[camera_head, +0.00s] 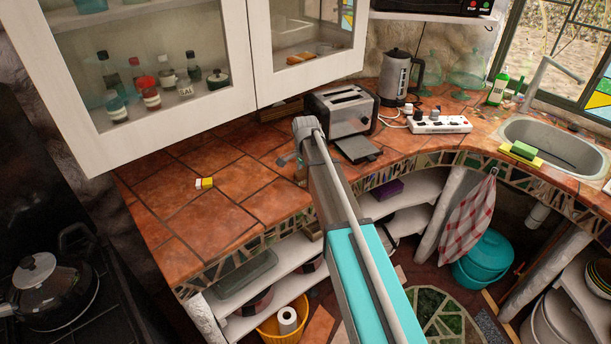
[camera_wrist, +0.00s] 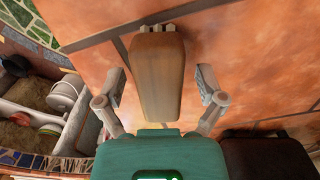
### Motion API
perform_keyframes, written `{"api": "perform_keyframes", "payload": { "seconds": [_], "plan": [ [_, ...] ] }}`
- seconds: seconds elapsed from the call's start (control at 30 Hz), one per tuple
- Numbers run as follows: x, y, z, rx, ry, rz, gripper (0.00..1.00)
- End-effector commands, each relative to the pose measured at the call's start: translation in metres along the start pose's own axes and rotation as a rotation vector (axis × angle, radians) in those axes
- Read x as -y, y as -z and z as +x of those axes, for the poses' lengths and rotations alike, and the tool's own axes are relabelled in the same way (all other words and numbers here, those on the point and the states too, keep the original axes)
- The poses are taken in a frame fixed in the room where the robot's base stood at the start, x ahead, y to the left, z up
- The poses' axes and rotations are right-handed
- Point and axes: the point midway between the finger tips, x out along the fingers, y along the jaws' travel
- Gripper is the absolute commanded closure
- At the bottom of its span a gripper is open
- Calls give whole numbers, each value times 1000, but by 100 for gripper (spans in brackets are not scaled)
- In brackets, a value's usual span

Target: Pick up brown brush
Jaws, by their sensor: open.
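The brown brush (camera_wrist: 158,75) shows in the wrist view as a long, wooden-looking block with pale tufts at its top end. It is in the middle of the picture against the orange counter tiles (camera_wrist: 245,50). My gripper (camera_wrist: 162,86) is open, with one finger on each side of the brush. Gaps show between the brush and both fingers, so it is not gripped. The brush's lower end meets the edge of my teal gripper body in the picture. In the head view my arm hides most of the gripper, and I cannot make out the brush clearly.
In the head view a toaster (camera_head: 341,110) stands just behind my arm, with a kettle (camera_head: 394,76) and power strip (camera_head: 440,125) to its right. Cabinets (camera_head: 160,75) hang above; the left counter is mostly clear.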

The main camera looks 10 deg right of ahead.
Motion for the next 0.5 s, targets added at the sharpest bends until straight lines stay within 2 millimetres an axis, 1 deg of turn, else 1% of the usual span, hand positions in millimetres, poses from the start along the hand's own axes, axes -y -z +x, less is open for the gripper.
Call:
{"api": "perform_keyframes", "payload": {
  "seconds": [0.07, 0.1, 0.27, 0.3, 0.47, 0.5],
  "plan": [
    [0, 0, 0, 0, 0, 0, 11],
    [0, 0, 0, 0, 0, 0, 15],
    [0, 0, 0, 0, 0, 0, 45],
    [0, 0, 0, 0, 0, 0, 52],
    [0, 0, 0, 0, 0, 0, 82],
    [0, 0, 0, 0, 0, 0, 89]
  ]
}}
